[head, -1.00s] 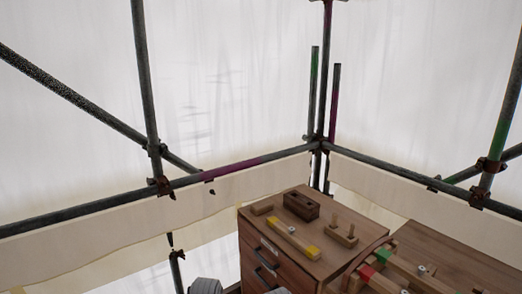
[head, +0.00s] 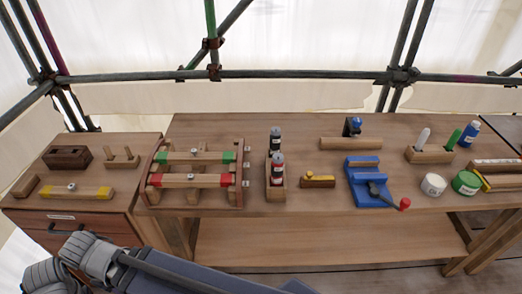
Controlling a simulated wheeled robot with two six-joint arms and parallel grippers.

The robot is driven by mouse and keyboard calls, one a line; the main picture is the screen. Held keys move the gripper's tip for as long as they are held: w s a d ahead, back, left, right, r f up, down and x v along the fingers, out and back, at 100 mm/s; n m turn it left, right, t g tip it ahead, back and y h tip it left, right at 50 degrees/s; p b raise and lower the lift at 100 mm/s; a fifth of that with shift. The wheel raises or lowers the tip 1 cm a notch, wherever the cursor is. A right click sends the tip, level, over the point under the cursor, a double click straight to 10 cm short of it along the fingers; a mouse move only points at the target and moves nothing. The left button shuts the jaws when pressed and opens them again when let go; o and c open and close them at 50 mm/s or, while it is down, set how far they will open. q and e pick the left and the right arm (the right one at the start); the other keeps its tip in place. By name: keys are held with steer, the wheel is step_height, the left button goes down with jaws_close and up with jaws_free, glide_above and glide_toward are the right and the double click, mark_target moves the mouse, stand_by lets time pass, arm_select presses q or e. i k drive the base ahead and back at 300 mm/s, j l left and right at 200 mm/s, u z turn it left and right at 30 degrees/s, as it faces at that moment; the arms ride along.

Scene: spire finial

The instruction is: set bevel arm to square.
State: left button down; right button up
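I cannot tell for sure which thing is the bevel. A wooden bar with yellow ends and a round metal knob (head: 75,190) lies on the drawer cabinet at the left. Two similar bars, one with green ends (head: 195,156) and one with red ends (head: 190,180), lie across a wooden rack on the bench. A small wooden block with a yellow piece on top (head: 318,181) sits mid-bench. Grey links of my arm cross the bottom left in the head view, but no gripper fingers show. Neither gripper is visible.
The bench (head: 290,222) holds a bottle caddy (head: 276,190), a blue vise (head: 368,185) with a red-tipped handle, a marker block (head: 430,155), a white tub (head: 433,184) and a green tub (head: 466,183). A dark block (head: 67,157) stands on the cabinet (head: 60,222). The bench's lower shelf is bare.

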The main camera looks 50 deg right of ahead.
mark_target(310, 176)
steer(key=z, duration=2.45)
